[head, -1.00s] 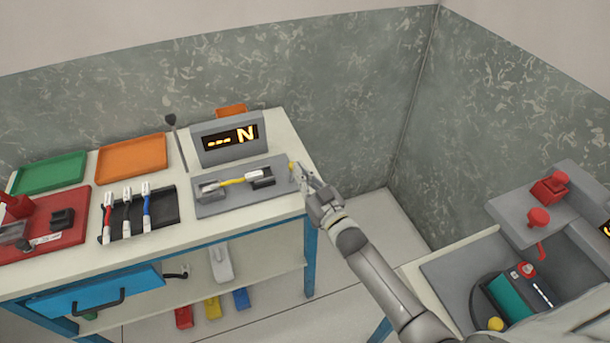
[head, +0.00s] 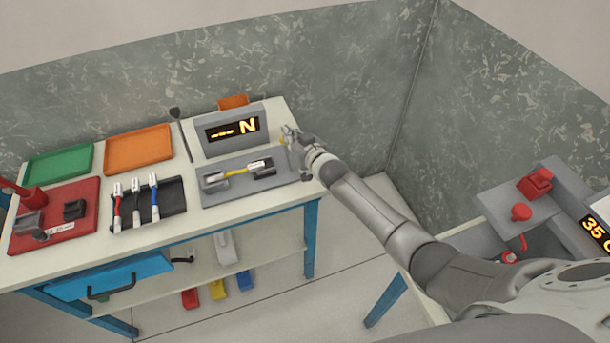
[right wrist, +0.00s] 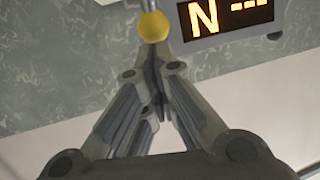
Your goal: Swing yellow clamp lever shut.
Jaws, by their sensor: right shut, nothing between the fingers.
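The yellow ball knob of the clamp lever (head: 283,138) shows partly beside my right gripper in the head view. In the right wrist view the yellow knob (right wrist: 153,26) sits on a thin grey rod just beyond the fingertips. My right gripper (head: 288,133) is shut and empty, above the right back end of the grey fixture (head: 235,191). Its fingertips (right wrist: 155,66) meet close to the knob; I cannot tell whether they touch it. A yellow cable with white ends (head: 238,171) lies across the fixture. The lever's base is hidden behind my gripper. My left gripper is not in view.
A display (head: 232,130) reading "--- N" stands behind the fixture. To its left are a black cable rack (head: 170,221), a red board (head: 90,218), an orange tray (head: 138,150) and a green tray (head: 60,163). Another bench with red knobs (head: 521,212) is at right.

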